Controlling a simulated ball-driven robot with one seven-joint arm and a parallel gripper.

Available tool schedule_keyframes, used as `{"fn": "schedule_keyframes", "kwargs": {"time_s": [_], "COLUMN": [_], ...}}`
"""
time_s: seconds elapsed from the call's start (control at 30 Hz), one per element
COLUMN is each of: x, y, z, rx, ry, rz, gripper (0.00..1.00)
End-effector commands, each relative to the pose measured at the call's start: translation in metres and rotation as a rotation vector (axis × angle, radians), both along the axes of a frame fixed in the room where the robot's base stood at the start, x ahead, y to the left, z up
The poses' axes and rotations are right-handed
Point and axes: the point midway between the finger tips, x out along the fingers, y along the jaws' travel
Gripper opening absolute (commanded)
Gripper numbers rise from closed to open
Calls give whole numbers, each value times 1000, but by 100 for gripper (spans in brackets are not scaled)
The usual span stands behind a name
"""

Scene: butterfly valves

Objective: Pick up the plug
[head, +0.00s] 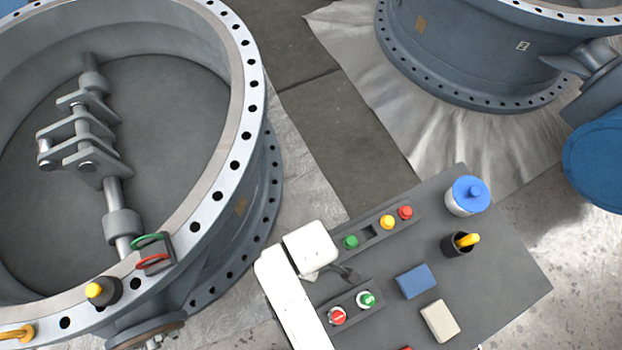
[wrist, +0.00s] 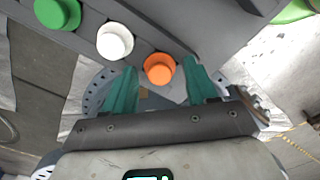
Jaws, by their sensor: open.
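No thing is clearly marked as the plug. In the wrist view an orange round cap-like piece (wrist: 159,69) shows between the two teal fingers of my gripper (wrist: 160,85), which are apart. I cannot tell whether they touch it. Left of it are a white round piece (wrist: 115,41) and a green one (wrist: 57,13).
The table also holds a blue-lidded jar (head: 466,198), a blue block (head: 415,281), a beige block (head: 440,321) and button panels (head: 378,230). A large flanged valve (head: 235,180) stands left, with a yellow-topped piece (head: 94,291) on its rim. Another valve (head: 480,60) stands behind.

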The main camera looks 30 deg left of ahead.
Motion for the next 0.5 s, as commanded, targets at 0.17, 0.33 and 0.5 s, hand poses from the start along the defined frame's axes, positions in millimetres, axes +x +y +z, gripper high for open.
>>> {"fn": "schedule_keyframes", "kwargs": {"time_s": [0.17,0.33,0.5], "x": [0,0,0], "y": [0,0,0], "z": [0,0,0], "rx": [0,0,0], "ry": [0,0,0], "rz": [0,0,0], "gripper": [50,34,17]}}
